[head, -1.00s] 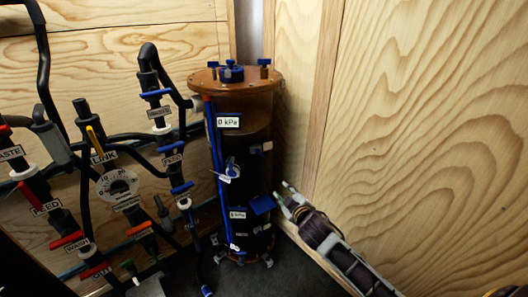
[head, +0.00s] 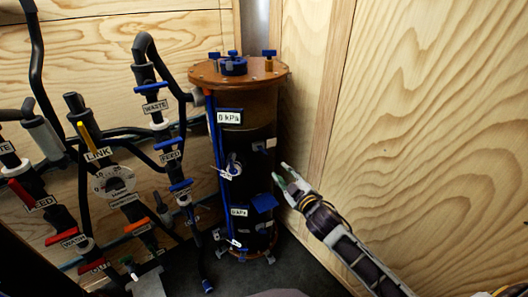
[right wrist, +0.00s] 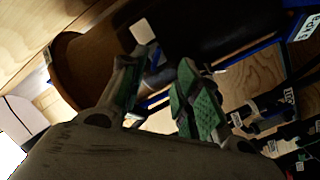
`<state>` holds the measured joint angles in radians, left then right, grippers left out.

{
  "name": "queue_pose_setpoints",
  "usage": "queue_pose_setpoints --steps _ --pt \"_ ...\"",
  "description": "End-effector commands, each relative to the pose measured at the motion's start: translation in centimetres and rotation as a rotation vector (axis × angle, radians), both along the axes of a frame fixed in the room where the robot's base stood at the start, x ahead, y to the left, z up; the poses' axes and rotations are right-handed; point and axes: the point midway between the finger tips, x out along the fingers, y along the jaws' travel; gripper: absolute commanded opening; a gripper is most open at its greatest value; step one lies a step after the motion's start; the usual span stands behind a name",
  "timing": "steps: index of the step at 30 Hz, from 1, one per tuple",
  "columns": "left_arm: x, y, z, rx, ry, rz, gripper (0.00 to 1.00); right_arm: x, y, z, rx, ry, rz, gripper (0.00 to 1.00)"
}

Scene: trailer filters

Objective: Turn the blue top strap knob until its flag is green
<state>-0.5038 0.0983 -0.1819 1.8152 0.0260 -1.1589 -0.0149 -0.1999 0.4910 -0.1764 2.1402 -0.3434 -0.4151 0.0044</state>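The filter is a tall dark cylinder (head: 248,170) with a brown top plate, standing in the corner. On its upper right side is a small blue fitting (head: 259,146) with a pale plate (head: 270,143), which seems to be the top strap knob and its flag; I see no green on it. My right gripper (head: 281,172) is below and right of this fitting, apart from it in the head view. In the right wrist view its green-padded fingers (right wrist: 160,88) are spread, with a grey-blue part (right wrist: 158,72) showing between and beyond them. My left gripper is out of view.
A larger blue piece (head: 264,202) sits lower on the cylinder's right side. Black pipes with labelled valves (head: 155,108) crowd the left. A plywood wall (head: 430,130) stands close on the right. Blue knobs (head: 233,64) top the cylinder.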

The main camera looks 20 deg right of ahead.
Motion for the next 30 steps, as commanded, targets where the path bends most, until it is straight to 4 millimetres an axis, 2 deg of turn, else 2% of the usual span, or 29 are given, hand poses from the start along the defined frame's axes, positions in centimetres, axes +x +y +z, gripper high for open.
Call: queue_pose_setpoints --steps 9,22,30 --pt "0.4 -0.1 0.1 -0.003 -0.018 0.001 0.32 -0.1 1.2 1.3 0.011 -0.06 0.056 0.32" --pt "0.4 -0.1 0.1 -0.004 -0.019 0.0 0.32 -0.1 1.3 1.4 0.013 -0.062 0.058 0.32" --pt "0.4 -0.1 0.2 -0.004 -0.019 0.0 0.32 0.7 1.4 1.4 0.013 -0.063 0.058 0.32"
